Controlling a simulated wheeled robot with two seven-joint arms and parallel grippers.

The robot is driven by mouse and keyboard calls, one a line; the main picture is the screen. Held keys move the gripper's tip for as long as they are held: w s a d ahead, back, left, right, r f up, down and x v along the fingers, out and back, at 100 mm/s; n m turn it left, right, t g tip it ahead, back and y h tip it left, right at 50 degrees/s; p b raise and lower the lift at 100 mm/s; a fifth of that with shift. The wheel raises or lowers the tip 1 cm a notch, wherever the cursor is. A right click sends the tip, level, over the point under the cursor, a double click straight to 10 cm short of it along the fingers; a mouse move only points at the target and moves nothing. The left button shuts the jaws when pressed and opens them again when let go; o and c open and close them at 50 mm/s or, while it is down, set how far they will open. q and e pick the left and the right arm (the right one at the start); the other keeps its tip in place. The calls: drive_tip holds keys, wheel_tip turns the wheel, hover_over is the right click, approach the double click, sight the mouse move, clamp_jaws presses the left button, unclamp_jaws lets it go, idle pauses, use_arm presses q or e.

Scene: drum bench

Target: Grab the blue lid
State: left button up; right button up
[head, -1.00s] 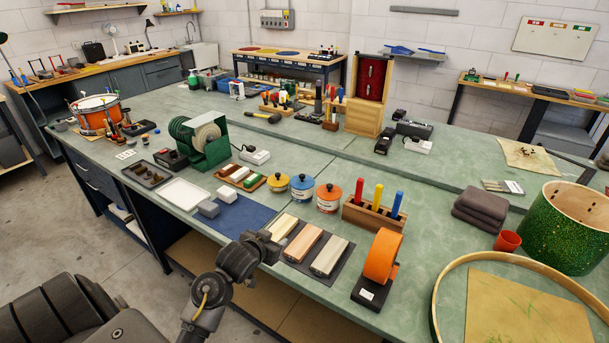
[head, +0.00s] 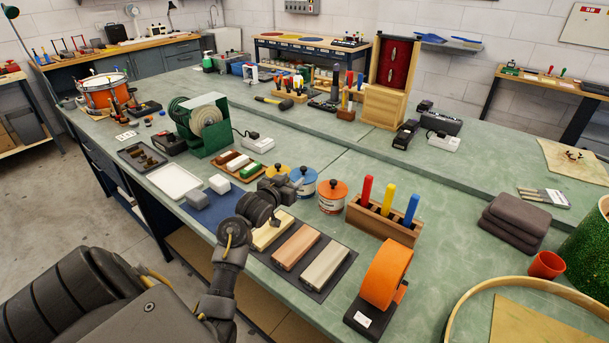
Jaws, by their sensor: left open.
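The blue lid (head: 304,175) with a dark knob sits on a small pale tin (head: 305,192) on the green bench. It stands between a tin with a yellow-orange lid (head: 277,171) and a tin with an orange lid (head: 333,188). My left gripper (head: 296,183) is open at the near left side of the blue-lidded tin. It overlaps part of that tin and the yellow-lidded one in the picture. Whether it touches the blue lid cannot be told. My right gripper is not in view.
Sanding blocks (head: 297,247) lie on a dark mat just below my left gripper. A wooden rack (head: 384,219) with red, yellow and blue handles and an orange tape roll (head: 386,275) stand to the right. The bench behind the tins is largely clear.

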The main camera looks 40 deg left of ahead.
sight(302, 170)
use_arm(q)
drive_tip(key=x, duration=0.4)
drive_tip(key=shift+w+f, duration=0.2)
drive_tip(key=shift+w, duration=0.2)
drive_tip(key=shift+a+r, duration=0.1)
drive_tip(key=shift+w+a+r+p, duration=0.1)
drive_tip(key=shift+w+p, duration=0.2)
drive_tip(key=shift+p, duration=0.1)
drive_tip(key=x, duration=0.4)
drive_tip(key=shift+a+f+p, duration=0.15)
drive_tip(key=shift+f+p, duration=0.05)
drive_tip(key=shift+p, duration=0.2)
clamp_jaws()
